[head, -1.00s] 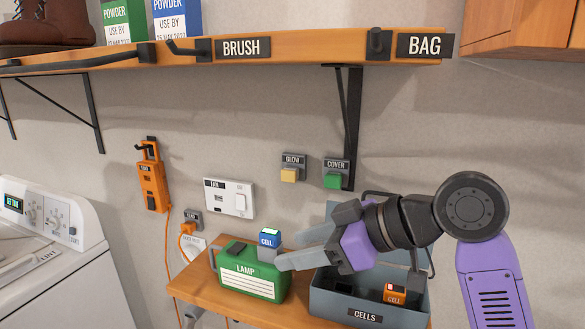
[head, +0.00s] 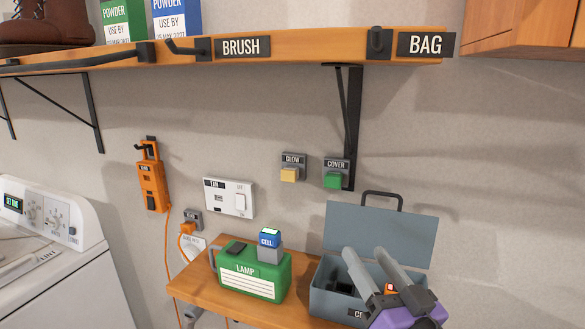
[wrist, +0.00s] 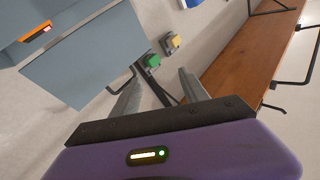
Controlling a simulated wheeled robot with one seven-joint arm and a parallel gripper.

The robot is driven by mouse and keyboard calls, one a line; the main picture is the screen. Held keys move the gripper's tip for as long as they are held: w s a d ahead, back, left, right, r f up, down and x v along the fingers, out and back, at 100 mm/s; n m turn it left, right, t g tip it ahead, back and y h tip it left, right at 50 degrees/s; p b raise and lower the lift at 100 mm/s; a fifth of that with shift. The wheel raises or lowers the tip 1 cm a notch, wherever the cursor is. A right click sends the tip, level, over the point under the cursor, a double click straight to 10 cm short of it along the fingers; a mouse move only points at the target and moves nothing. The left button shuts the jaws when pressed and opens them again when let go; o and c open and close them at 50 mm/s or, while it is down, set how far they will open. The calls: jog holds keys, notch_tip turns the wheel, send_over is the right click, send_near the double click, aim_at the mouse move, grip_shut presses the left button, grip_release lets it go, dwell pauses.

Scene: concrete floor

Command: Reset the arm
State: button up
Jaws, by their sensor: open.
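My gripper (head: 372,272) is open and empty in the head view, its two grey fingers pointing up and left in front of the cells box. In the wrist view the fingers (wrist: 158,92) are spread with nothing between them. The grey cells box (head: 322,296) stands on the wooden bench with its lid (head: 378,232) raised; my gripper hides part of its front and inside. An orange cell (head: 391,288) shows inside the box. The green lamp (head: 250,286) stands to the left, with a blue-topped cell (head: 269,240) upright on it.
A wooden shelf (head: 300,48) with hooks runs above, held by a black bracket (head: 352,125). The glow button (head: 289,174) and cover button (head: 333,180) are on the wall. A white washing machine (head: 60,270) stands at left.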

jog(key=s+d+f+m+h, duration=0.25)
jog(key=s+f, duration=0.25)
jog(key=s, duration=0.3)
jog(key=s+d+f+m+h, duration=0.1)
jog(key=s+d+f+h, duration=0.4)
jog(key=s, duration=0.4)
jog(key=s+f+n+g+y, duration=0.1)
jog(key=s+f, duration=0.4)
jog(key=s, duration=0.7)
jog(key=s+f+n+g, duration=0.2)
jog(key=s+f+g, duration=0.1)
jog(key=s, duration=0.9)
jog(key=shift+a+f+y, duration=0.3)
jog(key=shift+f+y, duration=0.05)
jog(key=shift+f, duration=0.55)
